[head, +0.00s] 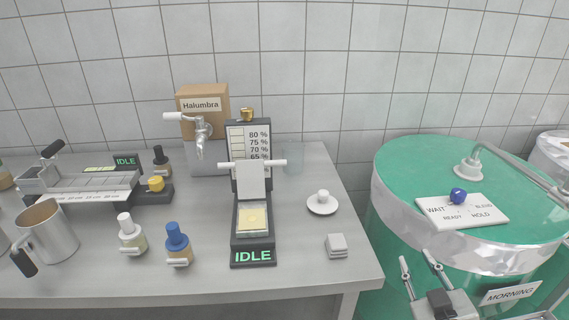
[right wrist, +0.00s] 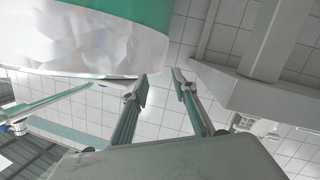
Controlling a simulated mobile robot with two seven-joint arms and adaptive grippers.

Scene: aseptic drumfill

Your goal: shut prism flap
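The device with the prism (head: 253,221) stands at the middle of the bench, its front label reading IDLE. Its prism flap (head: 251,182) is a pale plate standing raised behind the yellowish prism, with a white crossbar (head: 270,162) at its top. The prism face is uncovered. My right gripper (head: 418,262) is low at the right, beside the green drum and well apart from the device. In the right wrist view its two fingers (right wrist: 160,87) are spread with nothing between them. My left gripper is not in view.
Blue-capped (head: 177,244) and white-capped (head: 131,234) bottles stand left of the device. A white dish (head: 322,204) and grey stacked squares (head: 337,245) lie to its right. A tap (head: 200,130) and carton (head: 215,98) stand behind. The green drum (head: 420,170) fills the right.

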